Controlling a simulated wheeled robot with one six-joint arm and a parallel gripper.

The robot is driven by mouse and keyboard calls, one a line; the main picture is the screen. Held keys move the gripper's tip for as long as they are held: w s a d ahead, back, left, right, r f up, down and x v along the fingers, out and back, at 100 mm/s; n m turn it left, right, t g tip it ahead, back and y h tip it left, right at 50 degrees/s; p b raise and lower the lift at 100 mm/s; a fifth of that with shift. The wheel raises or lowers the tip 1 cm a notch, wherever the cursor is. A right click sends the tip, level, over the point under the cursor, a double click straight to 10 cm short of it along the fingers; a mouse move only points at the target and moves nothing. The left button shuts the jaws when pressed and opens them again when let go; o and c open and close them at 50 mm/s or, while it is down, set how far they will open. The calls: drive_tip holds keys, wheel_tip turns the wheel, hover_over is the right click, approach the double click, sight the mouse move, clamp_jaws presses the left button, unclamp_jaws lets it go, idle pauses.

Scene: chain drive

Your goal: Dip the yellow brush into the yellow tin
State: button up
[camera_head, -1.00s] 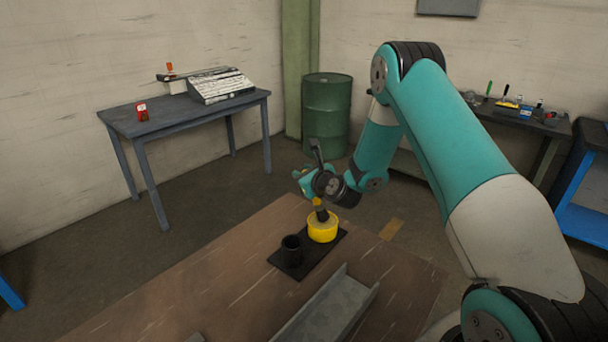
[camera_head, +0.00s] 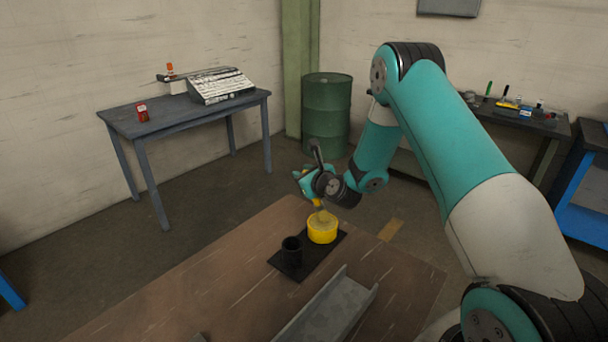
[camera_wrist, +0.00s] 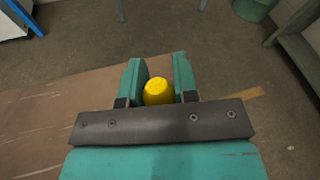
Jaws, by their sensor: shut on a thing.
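The yellow tin (camera_head: 322,232) stands upright on a dark mat (camera_head: 292,271) on the brown table. My gripper (camera_head: 314,192) is directly above it, shut on the yellow brush (camera_head: 318,203). The brush points down, and its lower end is at the tin's mouth, now a yellowish olive colour. I cannot tell how deep the tip sits. In the wrist view the yellow brush (camera_wrist: 158,93) shows between the two teal fingers of my gripper (camera_wrist: 158,80); the tin is not clearly seen there.
A black cup (camera_head: 291,252) stands on the mat, left of and nearer than the tin. A grey metal channel (camera_head: 330,312) lies on the table in front. A side table (camera_head: 190,112) and a green drum (camera_head: 327,112) stand well behind.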

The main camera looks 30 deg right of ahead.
drive_tip(key=shift+r+p, duration=2.7)
drive_tip(key=shift+r, duration=0.5)
drive_tip(key=shift+f, duration=0.1)
